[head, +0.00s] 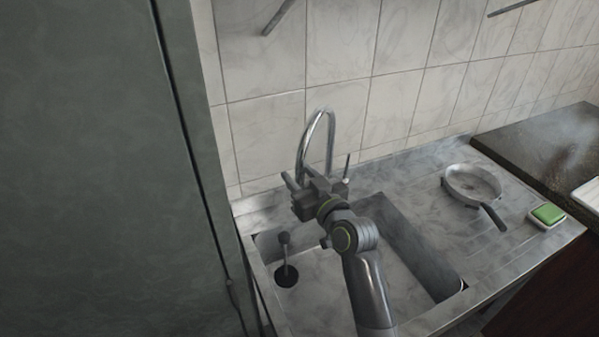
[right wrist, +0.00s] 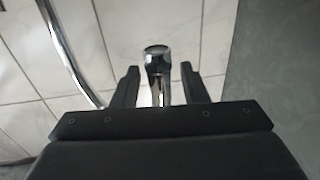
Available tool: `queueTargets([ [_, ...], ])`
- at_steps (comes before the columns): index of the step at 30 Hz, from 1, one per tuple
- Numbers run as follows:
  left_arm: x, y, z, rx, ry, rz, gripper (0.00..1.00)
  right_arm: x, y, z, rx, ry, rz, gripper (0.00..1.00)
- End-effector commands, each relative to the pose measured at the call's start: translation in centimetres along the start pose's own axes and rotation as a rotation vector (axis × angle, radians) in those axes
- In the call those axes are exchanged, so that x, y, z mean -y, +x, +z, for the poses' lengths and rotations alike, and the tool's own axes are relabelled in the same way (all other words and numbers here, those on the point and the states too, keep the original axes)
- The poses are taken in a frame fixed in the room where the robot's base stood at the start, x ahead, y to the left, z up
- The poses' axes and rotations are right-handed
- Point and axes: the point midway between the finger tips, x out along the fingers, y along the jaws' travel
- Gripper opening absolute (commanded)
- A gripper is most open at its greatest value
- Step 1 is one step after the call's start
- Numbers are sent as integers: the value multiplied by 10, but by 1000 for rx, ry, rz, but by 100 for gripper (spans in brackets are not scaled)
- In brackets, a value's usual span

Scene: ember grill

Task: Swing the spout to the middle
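The chrome spout (head: 331,135) arches up behind the sink, and its free end comes down toward the left at my right gripper (head: 302,183). In the right wrist view a chrome spout end (right wrist: 157,62) stands between the two dark fingers of my right gripper (right wrist: 158,85). Gaps show on both sides of it, so the fingers are open around it and not visibly touching. The curved tube (right wrist: 68,50) of the spout shows at the left there. My gripper hides the faucet's base and the spout's lower end in the head view. My left gripper is out of view.
The steel sink (head: 405,322) lies below, with a dark drain (head: 287,276) and a knobbed upright piece (head: 284,241) at left. A thin lever (head: 347,166) stands right of the gripper. A pan (head: 472,182) and a green sponge (head: 547,213) are on the drainboard. A tall grey-green panel (head: 90,170) borders the left.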

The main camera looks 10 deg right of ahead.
Motion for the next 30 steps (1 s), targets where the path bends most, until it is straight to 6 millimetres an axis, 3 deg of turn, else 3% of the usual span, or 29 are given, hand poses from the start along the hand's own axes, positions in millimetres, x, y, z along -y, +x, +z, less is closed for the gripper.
queueTargets([
  [11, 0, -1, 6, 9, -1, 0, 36, 0, 4, 0, 0, -1, 0, 40],
  [20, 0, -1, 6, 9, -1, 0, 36, 0, 4, 0, 0, -1, 0, 1],
  [30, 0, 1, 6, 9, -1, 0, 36, -1, 3, 1, 0, -3, -7, 0],
])
